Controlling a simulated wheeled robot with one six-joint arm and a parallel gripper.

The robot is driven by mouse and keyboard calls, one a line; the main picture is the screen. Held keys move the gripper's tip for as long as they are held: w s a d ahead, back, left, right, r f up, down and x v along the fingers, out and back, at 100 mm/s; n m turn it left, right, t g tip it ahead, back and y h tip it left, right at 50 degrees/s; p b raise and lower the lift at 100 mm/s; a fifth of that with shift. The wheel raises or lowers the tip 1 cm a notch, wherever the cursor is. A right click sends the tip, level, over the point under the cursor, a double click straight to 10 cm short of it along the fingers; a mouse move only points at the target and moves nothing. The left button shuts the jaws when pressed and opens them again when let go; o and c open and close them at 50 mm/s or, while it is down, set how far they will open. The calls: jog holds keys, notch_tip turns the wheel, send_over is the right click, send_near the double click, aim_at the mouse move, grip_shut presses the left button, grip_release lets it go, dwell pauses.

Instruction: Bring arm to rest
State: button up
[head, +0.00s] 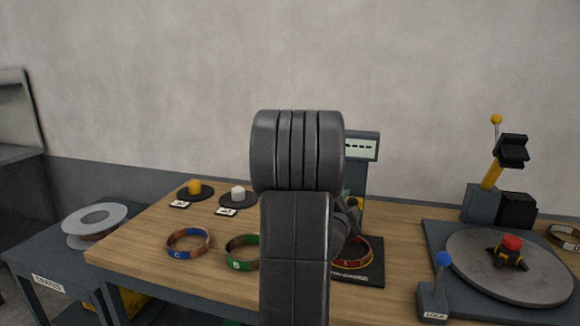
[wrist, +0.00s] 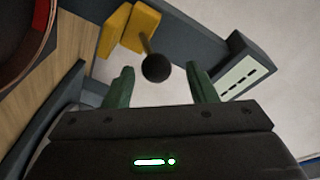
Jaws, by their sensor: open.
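My arm rises through the middle of the head view, and my gripper is mostly hidden behind it. In the wrist view my gripper (wrist: 161,84) is open, its two green fingers apart with nothing held between them. A dark round knob (wrist: 156,68) on a thin rod shows just beyond the fingertips; I cannot tell whether they touch. The gauge's display (head: 361,147) stands behind my arm and also shows in the wrist view (wrist: 240,77). A red-marked copper coil (head: 364,252) lies on the gauge's black base (head: 372,273), partly hidden by my arm.
On the wooden table lie a blue-marked coil (head: 175,251) and a green-marked coil (head: 237,264). Yellow (head: 195,187) and white (head: 238,193) pieces sit on dark discs behind. A turntable (head: 477,265) with a red-topped hub (head: 511,243) is right. A crate stand (head: 45,255) is left.

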jog(key=x, duration=0.5)
jog(key=shift+s+f, duration=0.1)
jog(key=shift+f, duration=0.3)
jog(key=shift+a, duration=0.1)
